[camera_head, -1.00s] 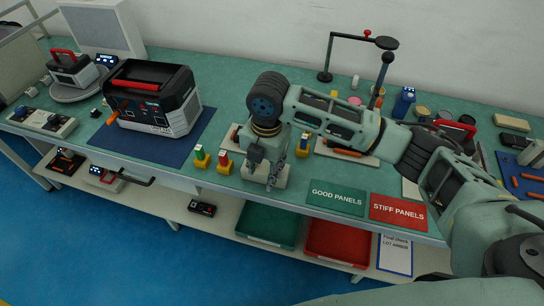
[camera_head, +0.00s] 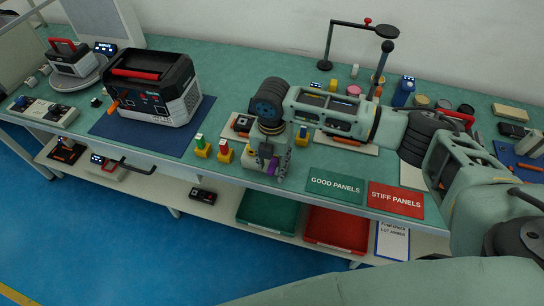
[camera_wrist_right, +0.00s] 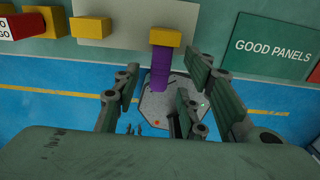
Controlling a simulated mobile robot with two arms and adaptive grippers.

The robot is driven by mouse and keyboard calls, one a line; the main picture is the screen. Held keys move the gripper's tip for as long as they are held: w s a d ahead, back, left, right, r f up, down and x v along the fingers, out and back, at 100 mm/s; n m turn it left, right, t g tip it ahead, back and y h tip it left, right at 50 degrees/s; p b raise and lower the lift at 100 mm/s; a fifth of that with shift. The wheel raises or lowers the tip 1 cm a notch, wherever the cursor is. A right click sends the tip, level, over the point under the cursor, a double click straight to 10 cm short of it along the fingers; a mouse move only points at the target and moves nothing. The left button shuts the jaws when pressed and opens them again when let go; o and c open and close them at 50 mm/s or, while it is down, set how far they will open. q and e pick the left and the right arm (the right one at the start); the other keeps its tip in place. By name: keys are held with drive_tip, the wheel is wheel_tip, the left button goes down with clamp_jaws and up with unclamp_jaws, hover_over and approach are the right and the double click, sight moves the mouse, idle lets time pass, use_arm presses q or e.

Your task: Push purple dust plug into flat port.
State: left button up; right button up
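The purple dust plug (camera_wrist_right: 160,72) stands upright from a yellow holder (camera_wrist_right: 166,37) in the right wrist view. Its purple part also shows in the head view (camera_head: 273,167), partly hidden by my fingers. My right gripper (camera_wrist_right: 155,103) is open, with fingers on either side of the plug and gaps visible. In the head view the right gripper (camera_head: 270,162) hangs over the table's front edge. A black and grey power unit (camera_head: 152,88) stands on a blue mat at the left, with sockets in its front. I cannot tell which is the flat port. My left gripper is not in view.
The green GOOD PANELS sign (camera_head: 336,186) and red STIFF PANELS sign (camera_head: 396,200) lie at the front right.

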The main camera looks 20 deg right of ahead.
drive_tip(key=shift+c, duration=0.5)
clamp_jaws()
idle(0.3)
